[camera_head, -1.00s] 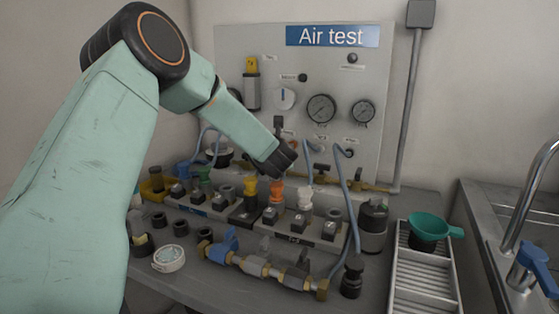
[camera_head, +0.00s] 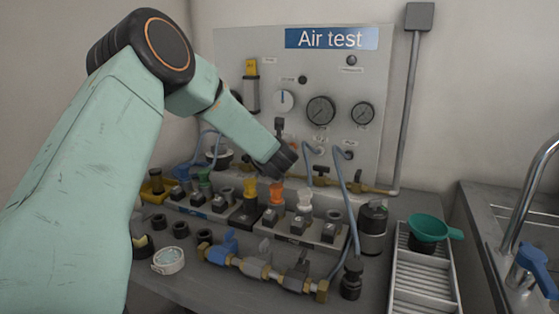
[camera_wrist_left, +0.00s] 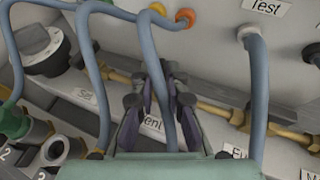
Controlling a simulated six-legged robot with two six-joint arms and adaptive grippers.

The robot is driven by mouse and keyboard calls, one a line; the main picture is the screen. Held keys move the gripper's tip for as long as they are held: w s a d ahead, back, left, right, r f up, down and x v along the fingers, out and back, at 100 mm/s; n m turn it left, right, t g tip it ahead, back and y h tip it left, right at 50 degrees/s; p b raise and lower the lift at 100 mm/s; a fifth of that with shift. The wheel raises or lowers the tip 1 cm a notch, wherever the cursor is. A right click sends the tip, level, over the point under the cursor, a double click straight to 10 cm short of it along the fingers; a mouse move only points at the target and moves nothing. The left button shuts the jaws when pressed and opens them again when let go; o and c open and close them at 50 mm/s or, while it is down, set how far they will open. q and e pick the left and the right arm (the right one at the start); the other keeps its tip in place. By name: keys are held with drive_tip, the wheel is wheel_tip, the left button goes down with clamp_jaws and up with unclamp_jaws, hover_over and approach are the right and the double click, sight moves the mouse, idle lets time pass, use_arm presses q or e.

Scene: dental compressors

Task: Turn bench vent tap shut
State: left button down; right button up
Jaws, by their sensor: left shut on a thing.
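My left gripper (camera_head: 278,164) reaches in from the left to the brass pipe (camera_head: 350,184) along the foot of the Air test panel (camera_head: 400,45). In the left wrist view its dark fingers (camera_wrist_left: 160,80) close together at the brass pipe (camera_wrist_left: 215,110), above a partly covered label (camera_wrist_left: 152,122) ending in "ent". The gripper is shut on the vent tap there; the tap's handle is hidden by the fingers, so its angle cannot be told. A blue hose (camera_wrist_left: 160,60) crosses the view between the fingers. My right gripper is not in view.
Rows of small fittings with orange (camera_head: 277,192) and white (camera_head: 305,200) tops stand in front of the pipe. A blue-handled valve assembly (camera_head: 255,266) lies nearer. Another tap (camera_head: 320,169) sits to the right. A green funnel (camera_head: 430,228) stands by the sink.

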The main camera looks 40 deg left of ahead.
use_arm(q)
drive_tip(key=m+t+h+b, duration=0.1)
drive_tip(key=m+h+b, duration=0.1)
drive_tip(key=b, duration=0.1)
drive_tip(key=shift+s+a+f+t+h, duration=0.2)
drive_tip(key=shift+a+t+h, duration=0.1)
drive_tip(key=shift+t, duration=0.1)
drive_tip(key=shift+r+m+t+h+b, duration=0.1)
drive_tip(key=shift+m+t+h+b, duration=0.3)
drive_tip(key=shift+m+h+b, duration=0.65)
drive_tip(key=shift+m, duration=0.25)
drive_tip(key=c, duration=1.4)
unclamp_jaws()
drive_tip(key=shift+o, duration=0.2)
drive_tip(key=shift+r, duration=0.1)
wheel_tip(320, 180, up, 10)
